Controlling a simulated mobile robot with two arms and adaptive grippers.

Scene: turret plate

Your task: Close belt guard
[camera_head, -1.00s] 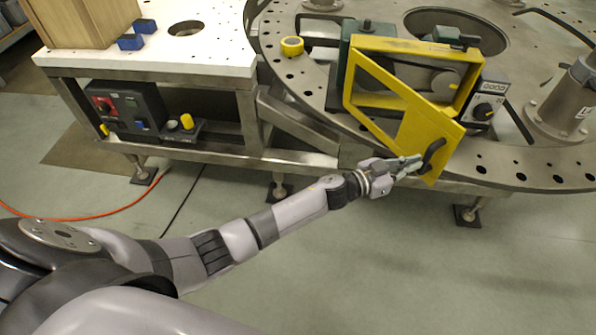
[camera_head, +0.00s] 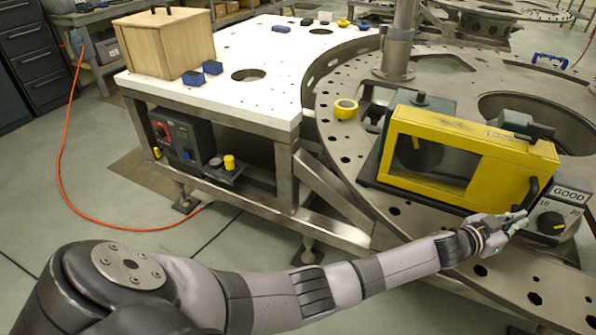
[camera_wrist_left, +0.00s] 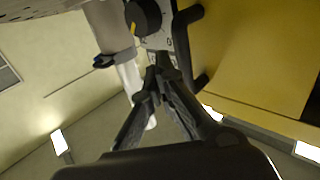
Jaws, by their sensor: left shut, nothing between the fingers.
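The yellow belt guard (camera_head: 460,160) stands on the round turret plate. Its front panel, with a window, lies along the front of the yellow frame, and I see no clear gap between them. Its black handle (camera_head: 524,198) is at the panel's right end; the handle also shows in the left wrist view (camera_wrist_left: 184,35) beside the yellow panel (camera_wrist_left: 250,60). My left gripper (camera_head: 520,218) is shut and empty, just below the handle. In the left wrist view its fingertips (camera_wrist_left: 160,68) meet close beside the handle; whether they touch it I cannot tell. My right gripper is out of view.
A gauge box (camera_head: 555,215) with a black dial stands right of the guard, close to my left gripper. A wooden box (camera_head: 165,45) stands on the white table (camera_head: 275,90).

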